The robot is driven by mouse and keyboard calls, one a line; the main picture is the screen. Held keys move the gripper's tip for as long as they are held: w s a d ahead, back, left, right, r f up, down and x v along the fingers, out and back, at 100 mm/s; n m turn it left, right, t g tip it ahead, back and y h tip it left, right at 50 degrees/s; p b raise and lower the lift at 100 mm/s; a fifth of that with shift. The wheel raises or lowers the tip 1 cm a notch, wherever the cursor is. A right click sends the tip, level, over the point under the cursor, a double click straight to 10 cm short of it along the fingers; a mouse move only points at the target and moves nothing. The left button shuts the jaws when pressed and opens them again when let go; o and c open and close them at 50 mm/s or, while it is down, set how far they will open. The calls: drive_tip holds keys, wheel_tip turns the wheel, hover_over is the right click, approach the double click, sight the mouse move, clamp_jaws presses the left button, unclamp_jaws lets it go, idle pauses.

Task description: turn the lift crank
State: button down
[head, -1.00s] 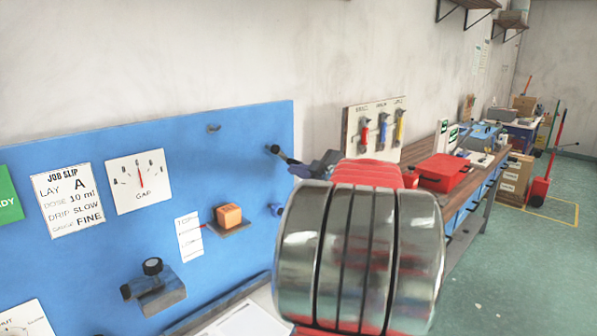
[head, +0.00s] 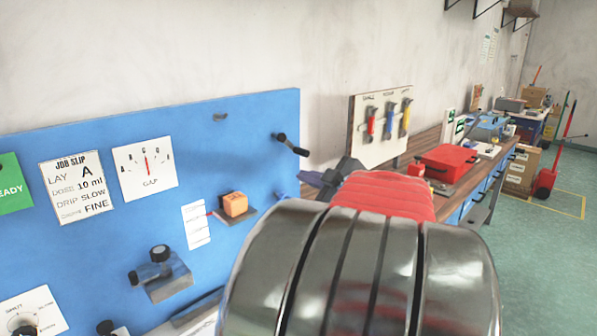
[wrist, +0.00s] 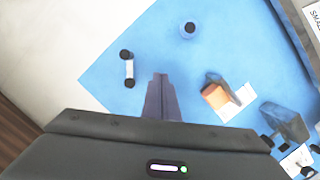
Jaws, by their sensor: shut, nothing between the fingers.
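The crank that I take for the lift crank (head: 290,144) is on the blue panel near its top right corner. In the head view its black handle slants down to the right. In the wrist view the crank (wrist: 128,69) shows a pale arm with a dark round end at each side. My gripper (head: 308,179) is shut and empty, just below and right of the crank in the head view. In the wrist view the fingers (wrist: 160,80) lie right of the crank, with a visible gap.
An orange block (head: 235,204) sits on a small shelf beside a marked label (head: 197,224). A workbench with a red case (head: 447,162) is beyond my arm.

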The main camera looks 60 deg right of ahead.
drive_tip(key=v, duration=0.2)
drive_tip(key=shift+s+a+f, duration=0.2)
drive_tip(key=shift+s+f, duration=0.05)
drive_tip(key=shift+s, duration=0.05)
drive_tip(key=w+a+f+g+y, duration=0.2)
drive_tip(key=w+a+f+y, duration=0.25)
drive_tip(key=a, duration=0.65)
drive_tip(key=w+a+f+g+y, duration=0.1)
drive_tip(key=w+a+f+y, duration=0.2)
drive_tip(key=w+a+f, duration=0.55)
drive_tip(key=s+a+f+g+y, duration=0.1)
drive_tip(key=s+a+f+g, duration=0.1)
drive_tip(key=s+a, duration=0.35)
drive_tip(key=s+a+f+n+g, duration=0.1)
drive_tip(key=s+a+f+g, duration=0.15)
drive_tip(key=a, duration=0.65)
drive_tip(key=s+a+f+g+y, duration=0.1)
drive_tip(key=s+a+f+g, duration=0.15)
drive_tip(key=a, duration=0.55)
drive_tip(key=s+a+r+m+h, duration=0.4)
drive_tip(key=r+m, duration=0.1)
drive_tip(key=shift+s+a+t, duration=0.15)
drive_tip(key=shift+s+t, duration=0.1)
drive_tip(key=shift+t, duration=0.15)
